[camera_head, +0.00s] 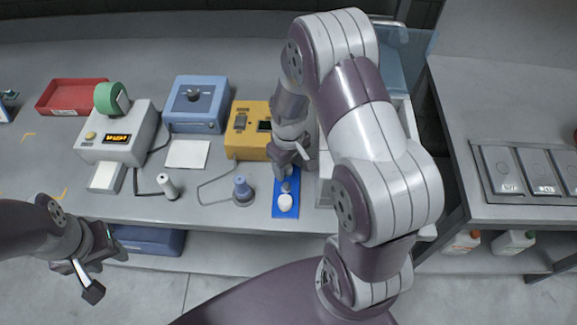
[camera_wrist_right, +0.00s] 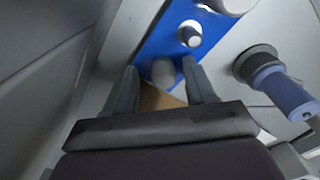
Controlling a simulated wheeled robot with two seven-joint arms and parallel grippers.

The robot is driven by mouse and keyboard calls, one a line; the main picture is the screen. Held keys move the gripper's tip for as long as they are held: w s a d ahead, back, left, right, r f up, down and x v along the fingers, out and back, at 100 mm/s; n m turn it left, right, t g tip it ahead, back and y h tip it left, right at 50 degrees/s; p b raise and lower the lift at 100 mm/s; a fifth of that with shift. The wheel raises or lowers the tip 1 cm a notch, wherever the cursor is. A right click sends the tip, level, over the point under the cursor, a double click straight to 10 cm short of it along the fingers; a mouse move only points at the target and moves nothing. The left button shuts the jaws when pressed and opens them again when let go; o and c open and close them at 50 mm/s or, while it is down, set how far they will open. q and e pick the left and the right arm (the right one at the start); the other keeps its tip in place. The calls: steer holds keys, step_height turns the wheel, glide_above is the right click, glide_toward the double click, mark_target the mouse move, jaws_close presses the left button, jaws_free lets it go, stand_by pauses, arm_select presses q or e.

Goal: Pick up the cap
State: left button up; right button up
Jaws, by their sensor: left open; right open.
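A blue mat (camera_head: 284,212) lies near the table's front edge, with a white rounded object (camera_head: 285,203) and a small grey piece (camera_head: 287,187) on it. In the right wrist view a grey round piece, which looks like the cap (camera_wrist_right: 163,73), sits at the mat's far end between the fingertips of my right gripper (camera_wrist_right: 160,67). My right gripper is open around it; I cannot tell whether the fingers touch it. In the head view this gripper (camera_head: 291,168) hides it. My left gripper (camera_head: 84,279) is open and empty, off the table's front edge.
A blue-grey knobbed tool (camera_head: 242,191) stands left of the mat, and a white bottle (camera_head: 168,187) further left. A yellow box (camera_head: 247,131) stands behind the mat.

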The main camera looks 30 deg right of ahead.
steer(key=shift+a+r, duration=0.1)
steer(key=shift+a, duration=0.1)
steer(key=shift+c, duration=0.4)
steer(key=shift+s, duration=0.1)
jaws_close()
